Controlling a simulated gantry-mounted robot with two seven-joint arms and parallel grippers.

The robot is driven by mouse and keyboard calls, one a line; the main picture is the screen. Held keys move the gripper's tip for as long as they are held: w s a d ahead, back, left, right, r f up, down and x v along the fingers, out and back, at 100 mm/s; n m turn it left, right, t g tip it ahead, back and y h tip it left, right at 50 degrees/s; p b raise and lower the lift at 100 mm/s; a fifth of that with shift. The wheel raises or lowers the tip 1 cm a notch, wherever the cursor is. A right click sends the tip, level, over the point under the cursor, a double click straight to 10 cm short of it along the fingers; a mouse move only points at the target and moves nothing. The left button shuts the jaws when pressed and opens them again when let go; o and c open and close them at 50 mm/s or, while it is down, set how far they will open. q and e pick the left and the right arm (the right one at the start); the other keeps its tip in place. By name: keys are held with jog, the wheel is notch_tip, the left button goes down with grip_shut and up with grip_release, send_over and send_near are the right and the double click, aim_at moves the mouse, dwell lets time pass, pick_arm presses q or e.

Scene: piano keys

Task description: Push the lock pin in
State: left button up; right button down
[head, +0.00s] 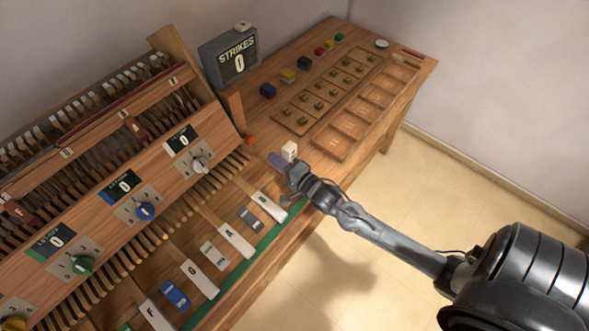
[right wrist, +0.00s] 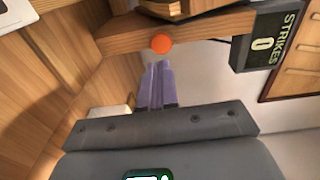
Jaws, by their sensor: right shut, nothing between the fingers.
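The lock pin shows as a round orange knob (head: 249,140) at the right end of the piano's wooden case in the head view. In the right wrist view the orange knob (right wrist: 161,43) sits against a wooden board, just beyond my fingertips. My right gripper (head: 273,157) has purple fingers that point toward the knob, with a small gap in the head view. In the right wrist view the fingers (right wrist: 158,66) are together and hold nothing. Whether they touch the knob is hard to tell there. The pin's shaft is hidden. My left gripper is not in view.
A white block (head: 290,149) stands beside my right gripper. Labelled white keys (head: 268,206) lie below it. A strikes counter reading 0 (head: 238,62) stands behind the knob. Coloured blocks (head: 288,76) and a wooden tray (head: 322,140) lie farther along the bench.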

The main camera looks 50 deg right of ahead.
jog(key=s, duration=0.6)
jog(key=shift+r, duration=0.15)
jog(key=s+a+n+g, duration=0.5)
jog(key=s+a+g, duration=0.1)
jog(key=a, duration=0.4)
jog(key=s+a+f+n+g, duration=0.1)
jog(key=s+f+n+g, duration=0.2)
jog(key=s+n+g, duration=0.8)
notch_tip(320, 180, up, 26)
jog(key=s+n+t+p, duration=0.1)
jog(key=n+p, duration=0.3)
jog(key=p, duration=2.3)
jog(key=shift+s+a+r+t, duration=0.2)
jog(key=shift+s+t, duration=0.15)
jog(key=shift+t, duration=0.55)
